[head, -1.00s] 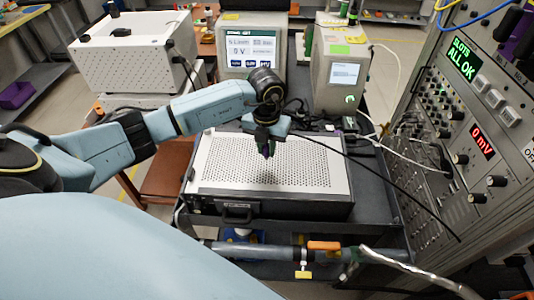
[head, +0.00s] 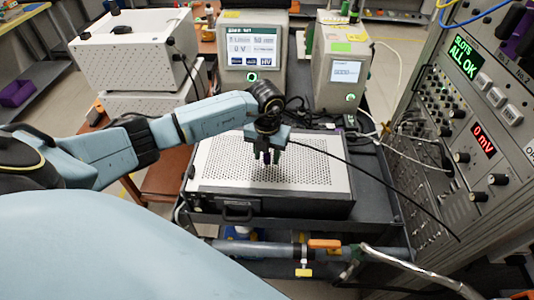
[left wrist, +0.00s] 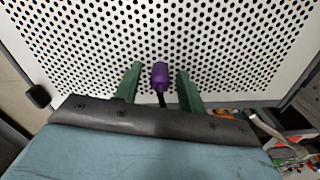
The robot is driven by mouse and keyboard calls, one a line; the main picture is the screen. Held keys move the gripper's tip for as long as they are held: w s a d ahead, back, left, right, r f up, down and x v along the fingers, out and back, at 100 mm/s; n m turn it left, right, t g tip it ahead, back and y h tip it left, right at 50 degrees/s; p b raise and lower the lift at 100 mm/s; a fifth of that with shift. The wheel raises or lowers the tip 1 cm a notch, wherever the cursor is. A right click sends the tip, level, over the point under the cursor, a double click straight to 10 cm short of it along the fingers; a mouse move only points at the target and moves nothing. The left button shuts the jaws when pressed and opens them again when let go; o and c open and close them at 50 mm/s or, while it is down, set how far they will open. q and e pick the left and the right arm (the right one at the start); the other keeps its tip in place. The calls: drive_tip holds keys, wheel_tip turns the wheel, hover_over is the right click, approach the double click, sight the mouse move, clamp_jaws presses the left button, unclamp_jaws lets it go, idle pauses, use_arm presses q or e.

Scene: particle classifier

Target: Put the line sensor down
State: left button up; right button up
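The line sensor (left wrist: 160,74) is a small purple piece with a black cable. In the left wrist view it stands between the two green fingers of my left gripper (left wrist: 158,70), with a gap on each side. In the head view my left gripper (head: 268,160) points down over the perforated top of a flat instrument case (head: 315,180), its fingers apart. The purple sensor shows only as a small patch between them. Whether its lower end touches the perforated top is hard to tell. My right gripper is not in view.
A rack (head: 470,130) with knobs and displays stands on the right. A white perforated box (head: 130,55) and two instruments with screens (head: 252,50) (head: 342,70) stand behind. A thin black cable (head: 380,185) crosses the case to the right. The case top around the gripper is free.

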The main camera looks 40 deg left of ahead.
use_arm(q)
wheel_tip(320, 180, up, 13)
idle(0.6)
drive_tip(key=shift+f, duration=0.15)
